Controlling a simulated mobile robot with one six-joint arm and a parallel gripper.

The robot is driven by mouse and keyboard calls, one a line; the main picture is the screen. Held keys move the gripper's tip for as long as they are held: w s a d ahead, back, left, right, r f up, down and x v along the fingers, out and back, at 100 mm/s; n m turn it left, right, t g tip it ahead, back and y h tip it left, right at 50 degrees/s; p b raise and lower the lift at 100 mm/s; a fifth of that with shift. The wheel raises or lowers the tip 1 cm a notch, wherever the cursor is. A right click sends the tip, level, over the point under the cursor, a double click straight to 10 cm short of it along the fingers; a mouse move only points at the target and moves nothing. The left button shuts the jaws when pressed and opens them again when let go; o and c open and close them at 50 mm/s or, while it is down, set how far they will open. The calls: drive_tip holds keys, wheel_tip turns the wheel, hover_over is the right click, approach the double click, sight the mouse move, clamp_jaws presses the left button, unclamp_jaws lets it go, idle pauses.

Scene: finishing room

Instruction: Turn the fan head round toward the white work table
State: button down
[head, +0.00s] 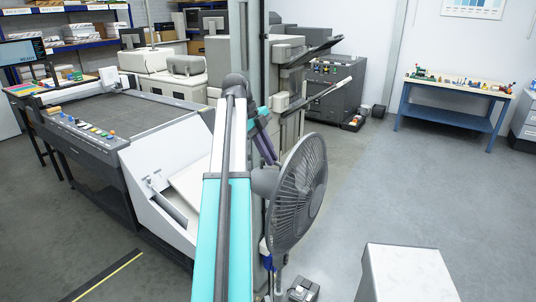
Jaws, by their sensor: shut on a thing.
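The grey fan head (299,192) stands upright right of centre on a thin pole (277,284). Its round wire guard faces right, and its motor housing (264,182) is on the left. My gripper (266,148) shows as purple fingers just above the motor housing, at the back of the guard. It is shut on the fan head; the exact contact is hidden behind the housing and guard. A white-topped block or table (405,272) is at the bottom right, cut off by the frame edge. It is the likely white work table. The fan front points roughly over its far side.
A large flatbed machine (120,135) fills the left. Grey machines (335,90) stand behind the fan. A small grey box (303,289) lies on the floor near the pole. A blue-legged bench (453,88) stands at the back right. The floor between is clear.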

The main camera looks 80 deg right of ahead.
drive_tip(key=shift+s, duration=0.15)
drive_tip(key=c, duration=1.8)
unclamp_jaws()
drive_tip(key=shift+d, duration=0.1)
drive_tip(key=shift+r, duration=0.15)
drive_tip(key=shift+w+r+p, duration=0.35)
drive_tip(key=shift+p, duration=0.2)
drive_tip(key=p+v, duration=0.6)
drive_tip(key=p, duration=0.1)
drive_tip(key=shift+r, duration=0.2)
